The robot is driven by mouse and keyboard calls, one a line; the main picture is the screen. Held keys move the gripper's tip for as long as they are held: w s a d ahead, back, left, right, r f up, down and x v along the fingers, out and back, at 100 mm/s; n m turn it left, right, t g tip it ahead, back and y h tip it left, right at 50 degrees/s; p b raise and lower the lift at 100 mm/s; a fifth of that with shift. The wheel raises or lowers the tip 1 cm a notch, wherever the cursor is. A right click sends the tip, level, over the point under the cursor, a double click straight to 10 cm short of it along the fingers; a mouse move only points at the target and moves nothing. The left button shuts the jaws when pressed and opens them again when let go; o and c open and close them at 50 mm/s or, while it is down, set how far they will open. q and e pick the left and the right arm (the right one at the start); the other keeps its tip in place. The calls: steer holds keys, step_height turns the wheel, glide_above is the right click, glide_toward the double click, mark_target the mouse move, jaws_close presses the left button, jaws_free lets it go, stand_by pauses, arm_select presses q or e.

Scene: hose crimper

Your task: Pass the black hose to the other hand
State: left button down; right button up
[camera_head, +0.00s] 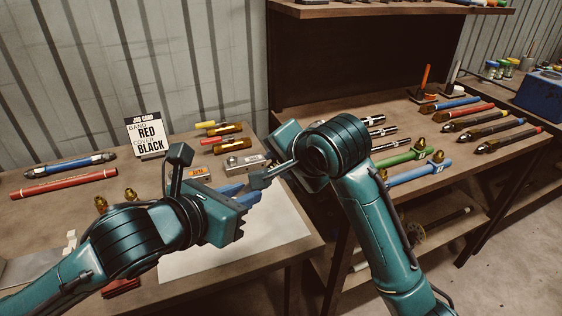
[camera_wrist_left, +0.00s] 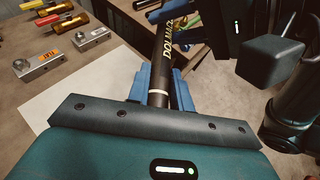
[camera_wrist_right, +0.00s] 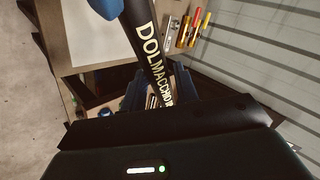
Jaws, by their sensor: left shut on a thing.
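The black hose (camera_wrist_left: 170,46) carries gold lettering and a pale ring. My left gripper (camera_head: 242,192) is shut on it; in the left wrist view its blue fingers (camera_wrist_left: 160,82) sit on both sides of the hose. My right gripper (camera_head: 266,177) is close by, at the hose's other part. In the right wrist view the hose (camera_wrist_right: 150,50) reaches down to my right fingers (camera_wrist_right: 160,88), which stand apart with a gap visible beside the hose. A blue left fingertip (camera_wrist_right: 104,8) shows at the top there. In the head view the hose is largely hidden by the grippers.
A white sheet (camera_head: 225,250) lies on the workbench below. A job card (camera_head: 145,135), metal blocks (camera_head: 243,162) and gold fittings (camera_head: 232,144) stand behind. Red (camera_head: 65,184) and blue hoses (camera_head: 70,163) lie at left. The right bench holds several hoses, including a green one (camera_head: 402,158).

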jaws_close()
arm_select(q)
steer(key=c, duration=1.2)
jaws_free()
arm_select(e)
steer(key=shift+r, duration=0.1)
arm_select(q)
steer(key=shift+o, duration=0.2)
